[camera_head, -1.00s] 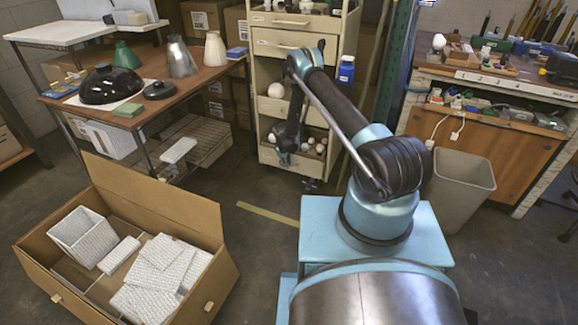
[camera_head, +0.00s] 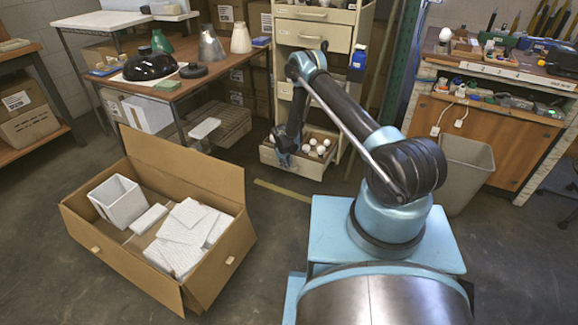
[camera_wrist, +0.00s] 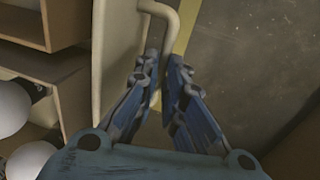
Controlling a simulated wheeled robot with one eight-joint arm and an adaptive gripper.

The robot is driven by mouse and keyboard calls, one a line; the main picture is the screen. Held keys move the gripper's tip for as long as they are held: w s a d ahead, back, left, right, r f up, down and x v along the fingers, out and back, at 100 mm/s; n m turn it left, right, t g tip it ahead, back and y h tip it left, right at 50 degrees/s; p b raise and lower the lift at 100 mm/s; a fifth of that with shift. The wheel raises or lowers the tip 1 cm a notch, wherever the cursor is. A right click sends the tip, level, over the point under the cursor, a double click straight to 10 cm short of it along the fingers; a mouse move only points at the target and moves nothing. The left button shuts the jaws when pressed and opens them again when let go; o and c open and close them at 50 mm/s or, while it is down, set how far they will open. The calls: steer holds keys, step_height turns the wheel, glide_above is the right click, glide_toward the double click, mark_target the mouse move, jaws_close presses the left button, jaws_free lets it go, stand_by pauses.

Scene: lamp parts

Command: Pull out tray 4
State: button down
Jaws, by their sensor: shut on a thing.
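The lowest tray (camera_head: 300,166) of the beige cabinet (camera_head: 346,38) holds several white bulbs (camera_head: 318,148) and stands out in front of the cabinet. No tray number is readable, so I cannot confirm it is tray 4. My gripper (camera_head: 284,158) is at the tray's front left in the head view. In the wrist view my gripper (camera_wrist: 166,62) has its blue fingers shut on a beige bent-bar handle (camera_wrist: 168,14) on the tray's pale front panel (camera_wrist: 118,45). White bulbs (camera_wrist: 12,105) show at the left there. The fingers partly hide the handle.
An open cardboard box (camera_head: 205,277) with white parts stands on the floor at left. A wooden table (camera_head: 190,90) with lamp parts is behind it. A grey bin (camera_head: 465,175) and workbench (camera_head: 490,130) are at right. Floor before the tray is clear.

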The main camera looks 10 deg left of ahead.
steer(key=shift+s+a, duration=0.3)
steer(key=shift+s, duration=0.05)
steer(key=c, duration=1.7)
jaws_free()
steer(key=shift+d, duration=0.1)
steer(key=r, duration=0.4)
steer(key=s+r, duration=0.1)
steer(key=r, duration=0.2)
steer(key=s+r, duration=0.1)
steer(key=r, duration=0.3)
steer(key=shift+a+r, duration=0.3)
steer(key=shift+r, duration=0.05)
